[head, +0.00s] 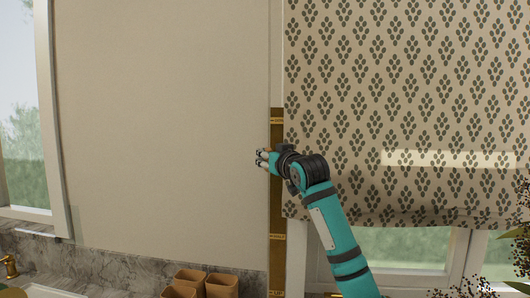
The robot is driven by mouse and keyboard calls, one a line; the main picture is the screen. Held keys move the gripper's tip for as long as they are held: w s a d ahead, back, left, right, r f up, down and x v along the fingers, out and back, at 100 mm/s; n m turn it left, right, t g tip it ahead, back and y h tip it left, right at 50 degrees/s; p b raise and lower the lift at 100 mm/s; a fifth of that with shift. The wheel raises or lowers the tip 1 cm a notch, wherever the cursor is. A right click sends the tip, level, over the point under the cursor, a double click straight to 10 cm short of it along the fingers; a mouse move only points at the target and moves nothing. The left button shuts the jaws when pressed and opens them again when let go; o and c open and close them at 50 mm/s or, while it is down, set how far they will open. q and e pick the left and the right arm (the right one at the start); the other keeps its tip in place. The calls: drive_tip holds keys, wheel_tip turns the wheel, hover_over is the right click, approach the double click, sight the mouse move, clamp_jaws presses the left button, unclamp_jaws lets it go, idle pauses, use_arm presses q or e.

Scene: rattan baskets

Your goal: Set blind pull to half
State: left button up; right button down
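A patterned fabric blind (400,100) hangs over the right-hand window, with its lower hem above a strip of uncovered glass. A narrow brass strip (277,200) runs down the wall at the blind's left edge. It has small labels near its top, middle and bottom, too small to read surely. My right gripper (262,158) reaches in from the lower right and points left, in front of the upper part of the strip. A small brownish piece shows at its fingers; I cannot tell whether it is the pull or whether it is gripped. My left gripper is not in view.
A plain wall (165,110) fills the left middle. Several brown wooden cups (221,286) stand below on the counter near a grey marble backsplash (130,260). A brass tap (9,264) is at far left. Dark foliage (522,225) is at the right edge.

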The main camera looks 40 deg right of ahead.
wheel_tip(320, 180, down, 28)
drive_tip(key=b, duration=1.5)
drive_tip(key=shift+b, duration=0.4)
